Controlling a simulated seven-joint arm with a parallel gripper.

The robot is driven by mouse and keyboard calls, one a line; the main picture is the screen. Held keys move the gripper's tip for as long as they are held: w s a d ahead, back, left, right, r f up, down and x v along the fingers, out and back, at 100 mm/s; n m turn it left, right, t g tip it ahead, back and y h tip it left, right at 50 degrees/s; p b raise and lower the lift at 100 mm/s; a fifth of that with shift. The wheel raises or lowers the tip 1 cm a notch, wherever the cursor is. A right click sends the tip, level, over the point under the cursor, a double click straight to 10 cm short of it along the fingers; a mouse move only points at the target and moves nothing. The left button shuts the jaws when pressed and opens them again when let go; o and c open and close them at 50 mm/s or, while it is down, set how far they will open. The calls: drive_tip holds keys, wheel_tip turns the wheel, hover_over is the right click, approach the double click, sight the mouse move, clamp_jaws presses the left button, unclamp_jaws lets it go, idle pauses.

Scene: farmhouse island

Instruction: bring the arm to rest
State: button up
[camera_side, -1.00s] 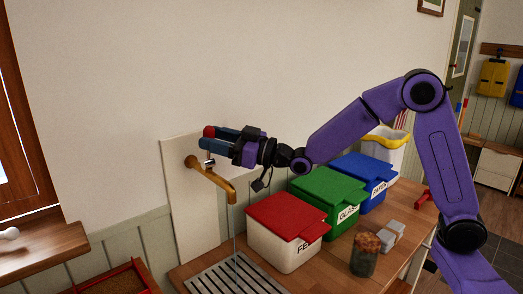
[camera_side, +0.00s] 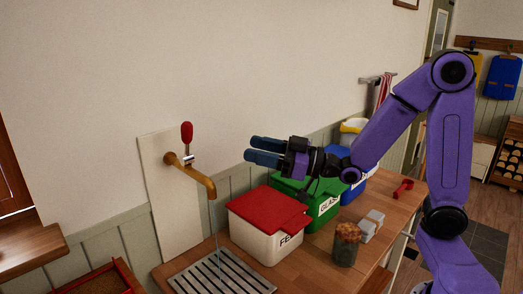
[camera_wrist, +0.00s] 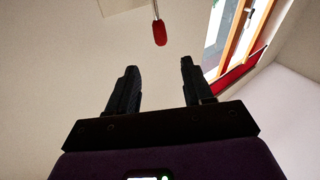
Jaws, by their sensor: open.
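My gripper (camera_side: 250,150) is open and empty in the side view, held in the air above the red-lidded bin (camera_side: 268,222). It points left toward the wall tap (camera_side: 195,174), with a clear gap between them. In the wrist view my gripper's two fingers (camera_wrist: 158,75) stand apart with nothing between them. The tap's red handle (camera_side: 187,132) stands upright above the brass spout. The red handle also shows in the wrist view (camera_wrist: 160,33), beyond the fingertips. A thin stream runs from the spout down to the slatted drain (camera_side: 222,275).
Green-lidded (camera_side: 300,190) and blue-lidded (camera_side: 338,157) bins stand behind the red-lidded one. A jar (camera_side: 346,244), small grey blocks (camera_side: 370,227) and a red object (camera_side: 403,189) sit on the wooden counter (camera_side: 385,207). A red-rimmed tray (camera_side: 122,268) is at lower left. Air above the counter's front is free.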

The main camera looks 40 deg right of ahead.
drive_tip(key=shift+s, duration=0.1)
idle(0.4)
drive_tip(key=s+a+f+g+h, duration=0.1)
drive_tip(key=s+a+f+g, duration=0.25)
drive_tip(key=f+g, duration=0.2)
drive_tip(key=s+f+n+g+h, duration=0.1)
drive_tip(key=s+f+g+h, duration=0.2)
drive_tip(key=s, duration=0.4)
drive_tip(key=s+f+n+g+h, duration=0.2)
drive_tip(key=s+f+g, duration=0.2)
drive_tip(key=s, duration=0.3)
drive_tip(key=shift+s+d+f+h, duration=0.2)
drive_tip(key=shift+s+f+h, duration=0.2)
drive_tip(key=shift+f, duration=0.35)
drive_tip(key=shift+o, duration=0.6)
drive_tip(key=s+d+n+g+h, duration=0.1)
drive_tip(key=s+d+g+h, duration=0.2)
drive_tip(key=s+d, duration=0.2)
drive_tip(key=s, duration=0.3)
drive_tip(key=shift+s+d+g+h, duration=0.15)
drive_tip(key=shift+s+g+h, duration=0.1)
drive_tip(key=shift+g+h, duration=0.1)
drive_tip(key=o, duration=0.8)
drive_tip(key=shift+s+d, duration=0.25)
